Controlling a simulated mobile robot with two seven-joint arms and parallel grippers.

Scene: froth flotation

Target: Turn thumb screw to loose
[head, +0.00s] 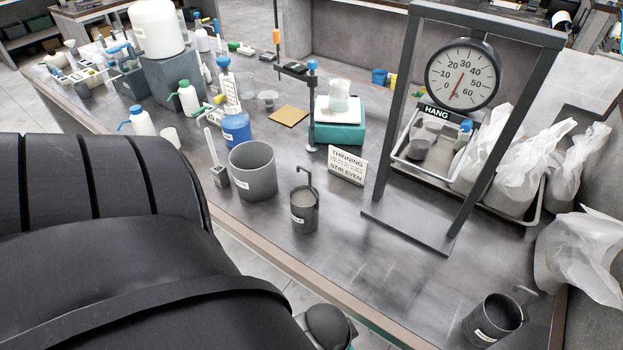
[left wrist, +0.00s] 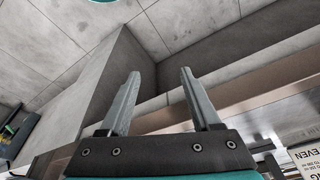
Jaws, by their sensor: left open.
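A dark stand (head: 312,110) rises from the bench beside a teal box, with a blue knob (head: 312,65) on top and a crossbar reaching left to an upright rod. That rod carries an orange piece (head: 276,37). I cannot tell for sure which of these is the thumb screw, or how tight it is. My left gripper (left wrist: 160,73) is open and empty in the left wrist view, apart from any object. Its fingers do not show in the head view, where my black arm fills the lower left. My right gripper is in neither view.
A grey bucket (head: 253,171), a small dark cup (head: 305,210) and another cup (head: 493,318) stand near the bench's front. A dial scale (head: 463,74) hangs in a frame at right. White bags (head: 513,160) crowd the right end. Bottles and a large white tank (head: 157,28) stand at left.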

